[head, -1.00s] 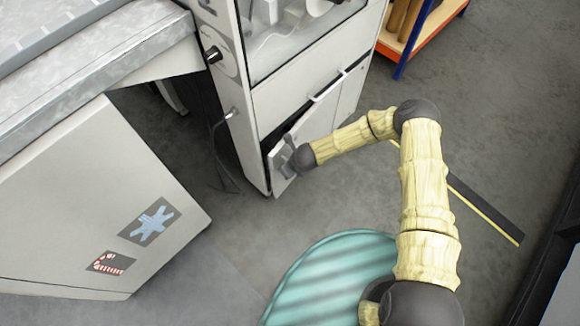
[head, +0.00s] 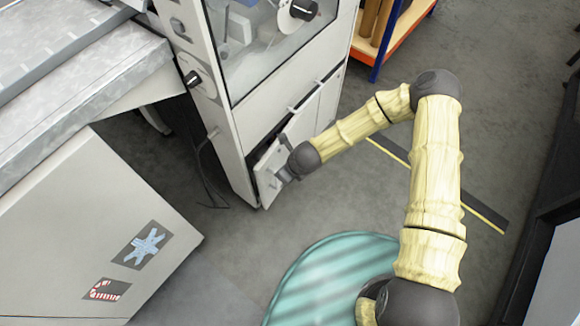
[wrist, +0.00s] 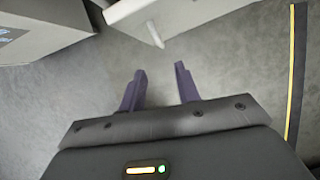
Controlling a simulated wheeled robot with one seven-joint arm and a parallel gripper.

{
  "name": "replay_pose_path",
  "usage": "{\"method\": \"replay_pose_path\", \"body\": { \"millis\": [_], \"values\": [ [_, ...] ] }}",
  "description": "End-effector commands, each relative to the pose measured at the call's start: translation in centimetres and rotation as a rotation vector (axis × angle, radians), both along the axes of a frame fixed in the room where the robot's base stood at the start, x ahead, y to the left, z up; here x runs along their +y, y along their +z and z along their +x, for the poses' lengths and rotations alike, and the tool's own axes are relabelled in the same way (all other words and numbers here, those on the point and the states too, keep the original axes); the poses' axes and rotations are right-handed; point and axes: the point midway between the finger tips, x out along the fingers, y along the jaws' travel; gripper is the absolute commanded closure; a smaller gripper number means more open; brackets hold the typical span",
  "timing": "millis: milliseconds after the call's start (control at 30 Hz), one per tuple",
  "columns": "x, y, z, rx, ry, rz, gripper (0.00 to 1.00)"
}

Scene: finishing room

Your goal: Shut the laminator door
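The laminator (head: 240,120) is a tall white machine with a glazed upper part. Its low grey door (head: 268,172) stands ajar at the near lower corner, with a dark gap along its upper edge in the head view. My gripper (head: 280,177) is low in front of this door and overlaps it there; I cannot tell whether they touch. In the wrist view my gripper (wrist: 161,72) has two purple fingers spread apart with only floor between them. A pale panel with a small protruding handle (wrist: 155,34) shows just beyond the fingertips.
A grey machine (head: 90,220) with stickers stands at the left, under a metal table (head: 70,75). A cable lies by the laminator's base. An orange and blue rack (head: 385,45) stands behind.

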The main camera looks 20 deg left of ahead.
Motion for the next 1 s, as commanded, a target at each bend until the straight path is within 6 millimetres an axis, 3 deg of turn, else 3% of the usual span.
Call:
{"method": "replay_pose_path", "body": {
  "millis": [33,200,533,700,867,1000],
  "values": [
    [-0.4,1.1,-0.1,-0.001,0.000,0.000,0.67],
    [-1.1,2.8,-0.4,-0.001,0.000,0.000,0.67],
    [-1.3,3.1,-0.5,0.001,-0.002,-0.001,0.67],
    [-1.5,3.4,-0.2,-0.017,0.027,-0.005,1.00],
    [-2.7,4.9,1.1,-0.099,0.169,-0.022,1.00],
    [-5.1,7.1,2.8,-0.206,0.370,-0.064,1.00]
  ]
}}
